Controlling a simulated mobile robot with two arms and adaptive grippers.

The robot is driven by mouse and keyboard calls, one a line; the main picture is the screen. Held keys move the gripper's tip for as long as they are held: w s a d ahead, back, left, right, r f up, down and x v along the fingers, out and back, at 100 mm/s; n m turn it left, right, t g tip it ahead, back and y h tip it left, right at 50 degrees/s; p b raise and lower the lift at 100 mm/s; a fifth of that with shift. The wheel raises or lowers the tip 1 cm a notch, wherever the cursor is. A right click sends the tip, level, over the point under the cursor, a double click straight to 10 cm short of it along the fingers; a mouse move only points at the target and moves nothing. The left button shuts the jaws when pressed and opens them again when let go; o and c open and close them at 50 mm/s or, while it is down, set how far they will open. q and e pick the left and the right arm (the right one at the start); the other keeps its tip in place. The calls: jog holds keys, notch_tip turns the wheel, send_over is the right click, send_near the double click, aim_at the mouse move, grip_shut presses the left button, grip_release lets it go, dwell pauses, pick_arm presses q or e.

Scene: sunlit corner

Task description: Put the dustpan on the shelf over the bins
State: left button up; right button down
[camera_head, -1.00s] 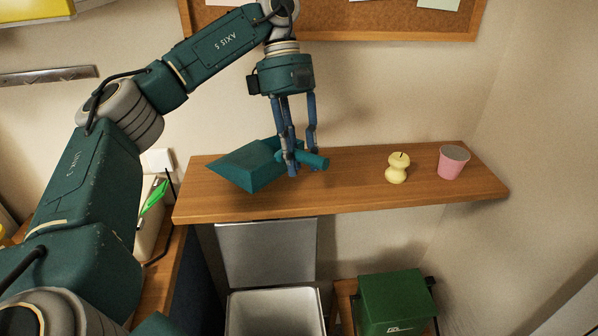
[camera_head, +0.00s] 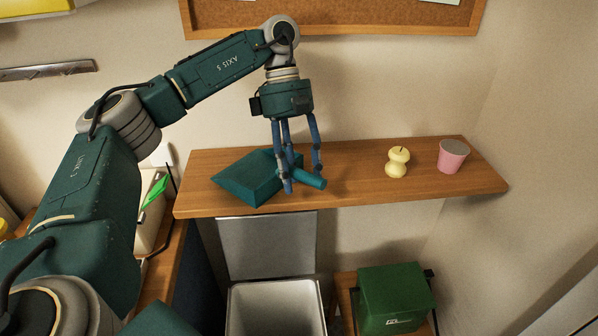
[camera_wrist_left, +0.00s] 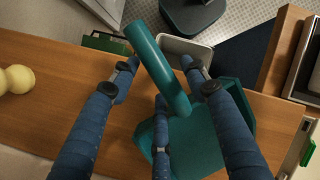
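The teal dustpan (camera_head: 243,180) lies on the left part of the wooden shelf (camera_head: 352,188), its handle pointing right. It also shows in the left wrist view (camera_wrist_left: 205,145). My left gripper (camera_head: 302,180) is above the shelf with its blue fingers spread around the handle. In the wrist view, the left gripper (camera_wrist_left: 160,75) is open, with a gap between the handle and the right finger. Below the shelf stand a grey bin (camera_head: 275,312) and a green bin (camera_head: 393,300). My right gripper is not in view.
A pale yellow apple-core-shaped object (camera_head: 397,163) and a pink cup (camera_head: 453,156) stand on the shelf's right part. A cork board (camera_head: 340,18) hangs on the wall above. The shelf between handle and yellow object is clear.

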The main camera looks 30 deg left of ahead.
pick_arm(q)
jog(key=shift+r, duration=0.3)
jog(key=shift+b+v, duration=0.4)
jog(key=shift+v, duration=0.85)
jog(key=p+v, duration=0.4)
jog(key=v, duration=0.5)
jog(key=shift+w, duration=0.1)
